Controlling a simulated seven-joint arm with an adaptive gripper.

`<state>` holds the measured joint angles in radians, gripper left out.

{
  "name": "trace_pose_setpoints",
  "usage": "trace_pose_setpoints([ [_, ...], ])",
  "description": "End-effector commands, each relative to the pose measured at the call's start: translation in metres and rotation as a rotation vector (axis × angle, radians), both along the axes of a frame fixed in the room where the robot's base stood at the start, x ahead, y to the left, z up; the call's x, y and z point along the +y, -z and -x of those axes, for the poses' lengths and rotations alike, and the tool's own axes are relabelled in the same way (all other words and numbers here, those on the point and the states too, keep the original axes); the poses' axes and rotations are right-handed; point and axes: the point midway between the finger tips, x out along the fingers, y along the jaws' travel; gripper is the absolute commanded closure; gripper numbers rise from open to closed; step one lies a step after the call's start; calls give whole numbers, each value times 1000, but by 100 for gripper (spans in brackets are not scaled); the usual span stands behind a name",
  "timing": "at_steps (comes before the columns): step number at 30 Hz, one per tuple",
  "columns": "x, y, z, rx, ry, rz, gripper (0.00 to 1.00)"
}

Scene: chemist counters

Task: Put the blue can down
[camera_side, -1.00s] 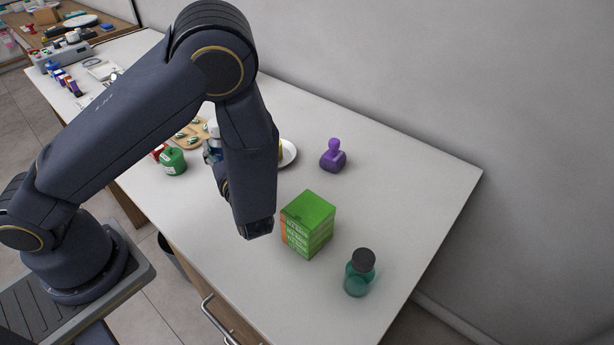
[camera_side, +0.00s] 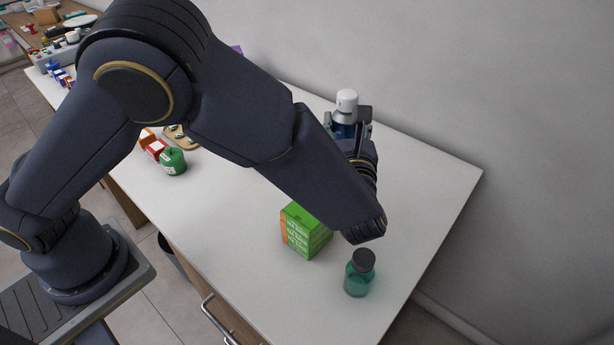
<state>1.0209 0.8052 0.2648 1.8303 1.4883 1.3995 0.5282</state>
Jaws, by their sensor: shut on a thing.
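The blue can (camera_side: 344,130) is a dark blue container with a white top, upright near the back of the counter (camera_side: 420,190). My gripper (camera_side: 351,124) is shut on it, with dark fingers at its sides. Part of its body is hidden by the gripper and wrist. I cannot tell whether its base touches the counter or is held above it.
A green box (camera_side: 305,232) stands below my forearm, partly covered by it. A teal bottle with a black cap (camera_side: 358,275) stands near the front right. A green jar (camera_side: 173,162) and small boxes (camera_side: 150,143) stand at left. The counter's right end looks clear.

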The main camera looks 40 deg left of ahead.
Motion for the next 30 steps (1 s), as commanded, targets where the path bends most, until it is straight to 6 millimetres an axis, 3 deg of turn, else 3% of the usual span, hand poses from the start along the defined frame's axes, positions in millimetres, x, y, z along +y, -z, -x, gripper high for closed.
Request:
trace_pose_setpoints([
  [4,-11,10,-17,-2,13,-3,97],
  [11,-28,38,-75,-2,10,-1,97],
  [18,-40,83,-116,-1,11,-1,97],
  [26,-45,101,-130,-1,11,-1,97],
  [30,-45,122,-130,0,12,-1,97],
])
